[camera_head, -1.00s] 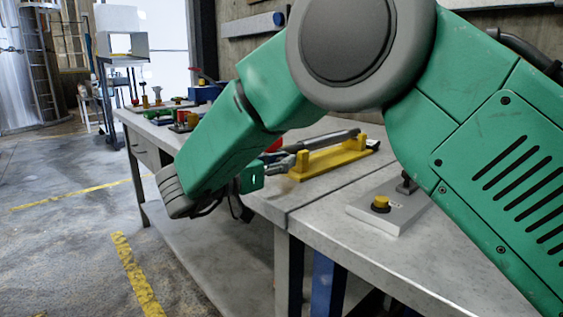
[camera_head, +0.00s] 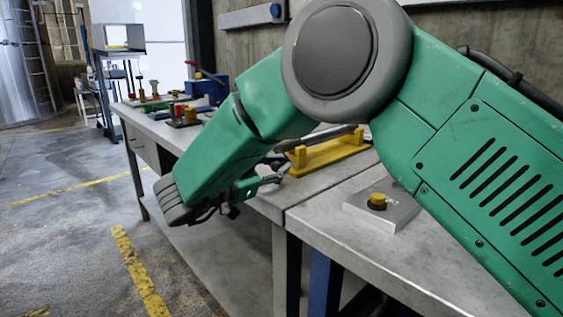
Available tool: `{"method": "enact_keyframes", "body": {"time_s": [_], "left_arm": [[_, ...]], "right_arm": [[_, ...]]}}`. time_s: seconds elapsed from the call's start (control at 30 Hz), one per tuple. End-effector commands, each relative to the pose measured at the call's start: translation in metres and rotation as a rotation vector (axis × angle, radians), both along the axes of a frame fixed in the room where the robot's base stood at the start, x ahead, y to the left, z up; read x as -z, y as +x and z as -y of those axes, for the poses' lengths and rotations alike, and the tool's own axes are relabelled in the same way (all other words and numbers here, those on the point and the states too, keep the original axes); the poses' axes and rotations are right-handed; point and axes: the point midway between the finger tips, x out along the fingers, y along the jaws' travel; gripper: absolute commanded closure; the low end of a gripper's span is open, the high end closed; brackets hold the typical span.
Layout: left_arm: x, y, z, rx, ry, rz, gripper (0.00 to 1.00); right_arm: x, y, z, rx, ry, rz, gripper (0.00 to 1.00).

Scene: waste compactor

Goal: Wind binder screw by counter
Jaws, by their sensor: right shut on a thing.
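My right gripper (camera_head: 268,180) shows small beyond my green right forearm, at the front edge of the workbench. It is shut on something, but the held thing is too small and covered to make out. A yellow holder (camera_head: 328,153) with two upright posts stands on the bench just to the right of and behind the gripper. A dark grey rod-like tool (camera_head: 325,136) lies along the holder's far side, partly hidden by my arm. I cannot pick out the binder screw or the counter for certain. My left gripper is out of view.
The grey workbench (camera_head: 330,228) runs from front right to back left. A metal plate with a yellow button (camera_head: 378,201) sits on its near part. Red parts (camera_head: 180,110) and a blue vise-like block (camera_head: 206,90) stand farther back. The floor at left is open, with yellow stripes (camera_head: 142,275).

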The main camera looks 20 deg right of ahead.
Motion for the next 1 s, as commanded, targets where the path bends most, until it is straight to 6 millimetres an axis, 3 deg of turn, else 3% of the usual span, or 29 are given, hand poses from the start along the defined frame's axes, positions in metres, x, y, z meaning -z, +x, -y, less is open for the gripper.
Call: {"method": "enact_keyframes", "body": {"time_s": [0.33,0.8,0.9,1.0], "left_arm": [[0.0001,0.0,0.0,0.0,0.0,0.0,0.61],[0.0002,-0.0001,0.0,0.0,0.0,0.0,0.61],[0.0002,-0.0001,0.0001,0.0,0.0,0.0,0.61],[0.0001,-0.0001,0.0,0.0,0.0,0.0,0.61]], "right_arm": [[0.0106,-0.0004,-0.0081,-0.008,0.048,0.11,1.0],[0.0124,-0.0006,-0.0082,-0.007,0.054,0.122,1.0],[0.0123,-0.0004,-0.0081,-0.008,0.053,0.122,0.61],[0.011,0.0005,-0.006,-0.006,0.053,0.125,0.61]]}}
